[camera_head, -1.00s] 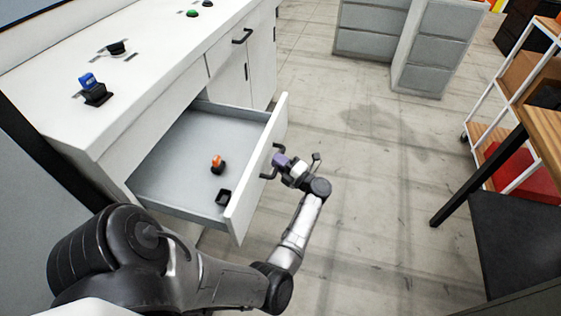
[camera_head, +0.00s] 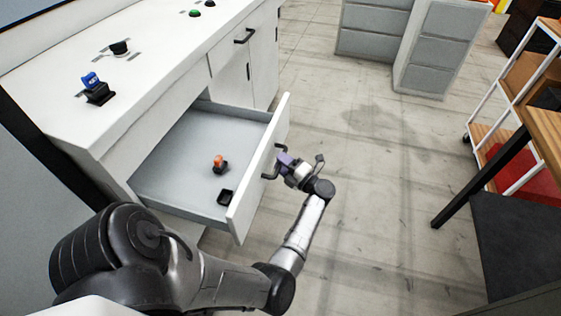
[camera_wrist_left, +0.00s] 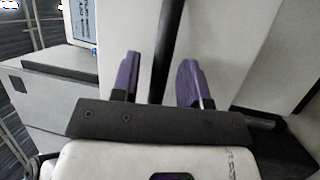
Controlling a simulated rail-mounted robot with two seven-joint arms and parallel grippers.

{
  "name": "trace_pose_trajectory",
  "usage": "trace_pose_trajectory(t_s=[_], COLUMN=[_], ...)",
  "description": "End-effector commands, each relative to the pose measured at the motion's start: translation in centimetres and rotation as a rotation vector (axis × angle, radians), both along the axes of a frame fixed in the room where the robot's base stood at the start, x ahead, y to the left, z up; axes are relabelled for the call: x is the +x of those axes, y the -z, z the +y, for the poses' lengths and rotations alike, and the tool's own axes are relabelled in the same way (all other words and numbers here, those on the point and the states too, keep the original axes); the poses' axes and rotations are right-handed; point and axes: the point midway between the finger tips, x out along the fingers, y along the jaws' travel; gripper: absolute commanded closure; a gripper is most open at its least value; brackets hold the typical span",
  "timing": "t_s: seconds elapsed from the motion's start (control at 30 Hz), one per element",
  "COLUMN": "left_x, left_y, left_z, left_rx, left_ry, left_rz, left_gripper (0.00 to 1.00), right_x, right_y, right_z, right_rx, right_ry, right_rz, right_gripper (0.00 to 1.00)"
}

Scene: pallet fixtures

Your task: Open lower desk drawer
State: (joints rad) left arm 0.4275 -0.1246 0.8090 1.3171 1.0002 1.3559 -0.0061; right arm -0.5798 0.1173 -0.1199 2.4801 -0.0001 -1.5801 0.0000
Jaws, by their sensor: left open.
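The white desk drawer (camera_head: 262,180) is pulled well out, so its grey inside shows. Its dark handle (camera_head: 270,177) is on the outer front. My left gripper (camera_head: 284,160) is at this handle, outside the drawer front. In the left wrist view its purple fingers (camera_wrist_left: 160,78) stand apart, with a dark upright bar (camera_wrist_left: 166,40) between them, which looks like the handle. Whether a finger touches the bar is unclear. My right gripper does not show.
An orange-topped stamp (camera_head: 220,164) and a small black item (camera_head: 226,197) lie in the drawer. Open floor (camera_head: 370,190) lies right of my left arm, with a shelf rack (camera_head: 500,110) beyond.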

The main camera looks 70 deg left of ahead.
Motion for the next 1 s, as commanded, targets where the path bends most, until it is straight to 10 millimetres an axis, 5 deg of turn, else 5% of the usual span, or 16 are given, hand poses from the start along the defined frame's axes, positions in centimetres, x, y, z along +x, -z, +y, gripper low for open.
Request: trace_pose_trajectory(t_s=[0.6, 1.0], left_x=[5.2, 6.2], left_y=[1.9, 2.2], left_z=[-9.5, -11.3], left_rx=[-0.003, -0.001], left_ry=[0.003, 0.0], left_rz=[0.0, 0.0], left_gripper=[0.59, 0.59], right_x=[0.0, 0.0], right_y=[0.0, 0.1], right_z=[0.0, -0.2], right_rx=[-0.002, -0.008], right_ry=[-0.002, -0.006], right_rz=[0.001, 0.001], right_gripper=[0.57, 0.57])
